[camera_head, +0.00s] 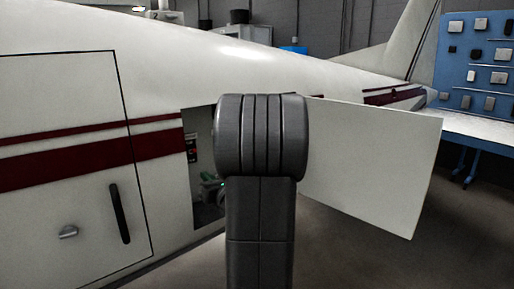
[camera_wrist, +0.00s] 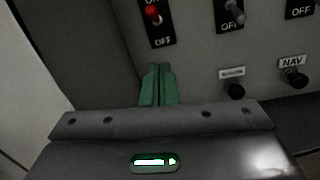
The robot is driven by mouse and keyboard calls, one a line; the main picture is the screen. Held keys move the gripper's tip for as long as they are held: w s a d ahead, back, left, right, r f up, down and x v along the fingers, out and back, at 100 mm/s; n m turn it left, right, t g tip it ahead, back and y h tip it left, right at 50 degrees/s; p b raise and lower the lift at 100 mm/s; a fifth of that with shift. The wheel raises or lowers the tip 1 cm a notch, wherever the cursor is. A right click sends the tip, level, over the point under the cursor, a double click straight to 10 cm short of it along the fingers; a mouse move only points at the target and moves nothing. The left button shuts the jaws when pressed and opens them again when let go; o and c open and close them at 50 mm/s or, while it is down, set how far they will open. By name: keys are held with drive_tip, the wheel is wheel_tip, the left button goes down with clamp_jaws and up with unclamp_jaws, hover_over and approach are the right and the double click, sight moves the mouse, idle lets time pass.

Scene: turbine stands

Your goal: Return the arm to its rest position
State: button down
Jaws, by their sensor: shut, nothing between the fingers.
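In the wrist view my gripper (camera_wrist: 158,72) is shut and empty. Its two green fingers lie side by side, pointing at a grey switch panel (camera_wrist: 195,65). The fingertips appear just below a red toggle switch (camera_wrist: 152,14) marked ON and OFF; whether they touch the panel I cannot tell. In the head view my arm (camera_head: 261,140) stands in the middle, in front of an open hatch in a white aircraft (camera_head: 220,62). Behind my arm, little of the hatch's inside shows, with some green and grey parts low in it.
The open hatch door (camera_head: 370,160) sticks out right of my arm. A closed aircraft door (camera_head: 65,190) with a dark handle is at left. A grey toggle (camera_wrist: 235,10) and black knobs (camera_wrist: 234,90) sit on the panel. A blue pegboard bench (camera_head: 475,75) stands at far right.

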drive_tip(key=v, duration=0.2)
drive_tip(key=shift+s+d+f, duration=0.1)
drive_tip(key=shift+s+d, duration=0.05)
drive_tip(key=shift+d, duration=0.05)
drive_tip(key=shift+a, duration=0.1)
